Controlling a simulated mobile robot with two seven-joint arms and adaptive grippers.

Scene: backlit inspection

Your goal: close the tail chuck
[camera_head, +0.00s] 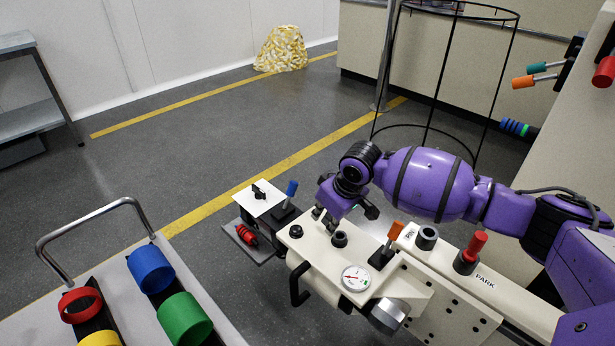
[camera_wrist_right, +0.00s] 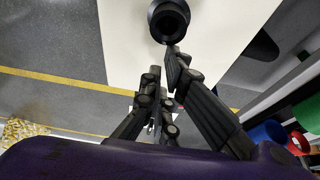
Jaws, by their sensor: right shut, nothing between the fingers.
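A cream machine bed (camera_head: 315,262) stands at the centre right, with a round dial gauge (camera_head: 355,278) on its near side. An orange-handled lever (camera_head: 393,236) stands upright on it, tilted slightly. A blue-handled lever (camera_head: 290,190) stands beside a white plate (camera_head: 258,199) at its far left end. I cannot tell from any label which part is the tail chuck. My right gripper (camera_head: 325,217) is shut and empty, low over the bed between two black round fittings (camera_head: 296,231) (camera_head: 340,239). In the wrist view, the shut fingers (camera_wrist_right: 166,65) point toward a black round fitting (camera_wrist_right: 169,20). My left gripper is out of view.
A red-handled lever (camera_head: 472,247) stands by the word PARK. A red ribbed part (camera_head: 246,234) lies on a low grey plate. A cart with blue (camera_head: 151,268), green (camera_head: 185,319) and red rings is at the lower left. A black wire frame (camera_head: 447,85) stands behind my arm.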

